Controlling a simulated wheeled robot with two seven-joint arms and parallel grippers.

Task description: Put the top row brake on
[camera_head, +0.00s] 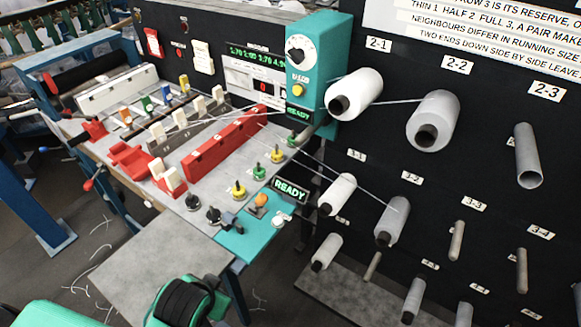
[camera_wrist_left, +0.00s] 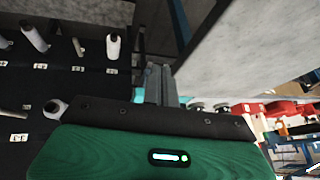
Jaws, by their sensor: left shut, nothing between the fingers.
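I cannot tell for sure which part is the top row brake. The loom bed (camera_head: 150,100) carries a long red bar (camera_head: 225,140), red blocks with white tabs (camera_head: 167,177) and a red-knobbed lever (camera_head: 88,185). My left gripper (camera_wrist_left: 160,82) is shut and empty in the left wrist view, its grey fingers beside a pale panel edge. My green and black left arm shows at the bottom of the head view, with no fingertips visible there. My right gripper is not in view.
A black creel wall at the right holds white spools (camera_head: 434,122) and pegs, with threads running to the bed. A teal control box (camera_head: 312,62) stands behind. A bare grey plate (camera_head: 160,262) lies in front. READY displays (camera_head: 290,190) are lit.

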